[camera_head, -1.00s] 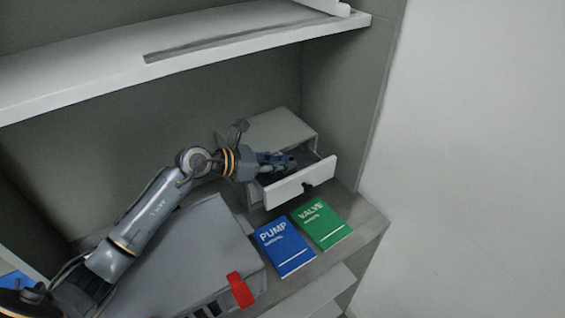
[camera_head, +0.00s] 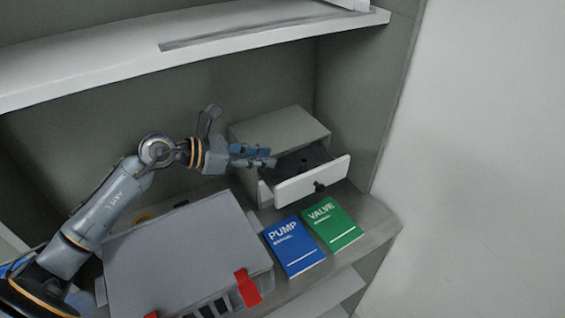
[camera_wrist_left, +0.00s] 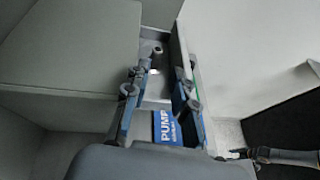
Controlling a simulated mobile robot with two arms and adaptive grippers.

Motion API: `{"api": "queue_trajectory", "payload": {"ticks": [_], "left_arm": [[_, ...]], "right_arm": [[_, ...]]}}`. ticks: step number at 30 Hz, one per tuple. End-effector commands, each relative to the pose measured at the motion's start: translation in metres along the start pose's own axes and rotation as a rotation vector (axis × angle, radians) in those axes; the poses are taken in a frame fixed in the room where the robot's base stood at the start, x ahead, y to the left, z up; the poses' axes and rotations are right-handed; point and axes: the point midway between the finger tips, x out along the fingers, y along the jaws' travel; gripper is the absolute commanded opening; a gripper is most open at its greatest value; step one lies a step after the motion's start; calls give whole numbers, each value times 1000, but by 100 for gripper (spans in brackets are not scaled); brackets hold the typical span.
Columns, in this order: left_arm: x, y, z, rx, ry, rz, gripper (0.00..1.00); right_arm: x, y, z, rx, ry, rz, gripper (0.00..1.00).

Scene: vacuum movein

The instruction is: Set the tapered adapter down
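My left gripper (camera_head: 262,158) is in front of the small grey cabinet, just left of its open drawer (camera_head: 330,177). In the left wrist view its two fingers (camera_wrist_left: 158,95) stand apart, with nothing held between them. The drawer interior is dark. Small parts (camera_wrist_left: 155,48) lie inside it in the left wrist view, and a dark piece (camera_head: 305,161) shows there in the head view. I cannot tell which is the tapered adapter.
The cabinet (camera_head: 275,132) stands at the back of the shelf. A blue PUMP manual (camera_head: 293,246) and a green VALVE manual (camera_head: 332,224) lie before the drawer. A large grey case (camera_head: 185,255) with red latches sits left of them. An upper shelf (camera_head: 220,48) runs overhead.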

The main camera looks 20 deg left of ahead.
Motion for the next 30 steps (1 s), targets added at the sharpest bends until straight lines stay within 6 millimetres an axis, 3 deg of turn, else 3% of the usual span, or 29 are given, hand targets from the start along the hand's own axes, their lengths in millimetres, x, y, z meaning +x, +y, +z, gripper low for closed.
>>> {"api": "queue_trajectory", "payload": {"ticks": [3, 9, 30], "left_arm": [[-17, 0, -3, 1, 1, 2, 26], [-31, 0, 0, 1, -1, 0, 26], [-32, 0, 2, 2, -3, 0, 26]], "right_arm": [[8, -1, 1, 1, 0, -1, 46], [11, -2, 1, 1, 0, -2, 46], [11, -3, 1, 0, 0, -3, 46]]}}
